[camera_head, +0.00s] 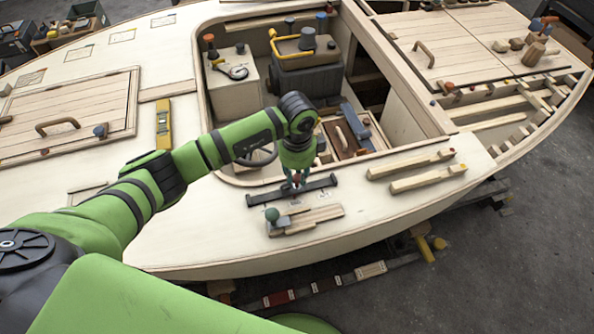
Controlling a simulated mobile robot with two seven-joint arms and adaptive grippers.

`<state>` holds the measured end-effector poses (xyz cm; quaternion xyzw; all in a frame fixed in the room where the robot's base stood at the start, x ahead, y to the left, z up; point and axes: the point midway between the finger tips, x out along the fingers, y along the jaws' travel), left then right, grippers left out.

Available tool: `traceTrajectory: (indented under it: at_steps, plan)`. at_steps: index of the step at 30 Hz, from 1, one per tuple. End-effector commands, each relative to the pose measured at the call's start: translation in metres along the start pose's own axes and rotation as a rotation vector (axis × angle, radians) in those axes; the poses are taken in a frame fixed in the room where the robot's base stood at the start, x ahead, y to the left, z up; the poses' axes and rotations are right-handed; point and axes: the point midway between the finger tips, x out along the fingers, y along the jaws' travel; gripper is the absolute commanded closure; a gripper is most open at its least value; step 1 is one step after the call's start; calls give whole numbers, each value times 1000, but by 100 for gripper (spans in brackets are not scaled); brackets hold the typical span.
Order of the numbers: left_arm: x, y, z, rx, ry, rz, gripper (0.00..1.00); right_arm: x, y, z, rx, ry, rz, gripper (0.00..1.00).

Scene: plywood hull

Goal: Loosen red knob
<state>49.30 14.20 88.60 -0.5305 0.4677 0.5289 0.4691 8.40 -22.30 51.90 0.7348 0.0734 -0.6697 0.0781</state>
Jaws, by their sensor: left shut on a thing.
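My left gripper (295,184) points down over the near side deck of the hull. Its fingers are shut on a small red knob (296,178), of which only a little shows between them. The knob sits at the middle of a dark bar (263,198) that lies on the pale deck. The fingers hide most of the knob, so I cannot tell how far it is turned. My right gripper is not in view.
A wooden block with a green ball knob (272,214) lies just in front of the bar. Two wooden handles (410,164) lie to the right. The open cockpit with an engine (308,78) is behind. A yellow level (163,124) lies on the left deck.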

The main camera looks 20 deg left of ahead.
Motion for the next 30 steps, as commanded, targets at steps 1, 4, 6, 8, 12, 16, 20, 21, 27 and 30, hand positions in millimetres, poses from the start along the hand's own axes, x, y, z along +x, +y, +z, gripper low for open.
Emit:
traceTrajectory:
  at_steps: [1,4,6,8,12,16,20,21,27,30]
  plan:
    - [4,4,-1,-9,0,11,100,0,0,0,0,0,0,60]
    - [4,4,-1,-27,0,11,100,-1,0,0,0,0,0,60]
    - [4,4,-1,-33,0,11,100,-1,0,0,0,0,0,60]
    - [4,4,-1,-36,0,12,100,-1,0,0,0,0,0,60]
    - [5,4,-1,-38,-1,12,100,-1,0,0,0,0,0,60]
    - [5,4,0,-37,-1,12,100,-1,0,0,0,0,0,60]
    - [5,4,0,-37,-2,12,51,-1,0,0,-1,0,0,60]
    - [4,4,0,-37,-2,11,51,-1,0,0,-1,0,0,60]
    - [2,2,0,-37,-1,6,51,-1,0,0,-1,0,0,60]
    - [1,1,0,-37,0,4,51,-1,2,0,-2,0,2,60]
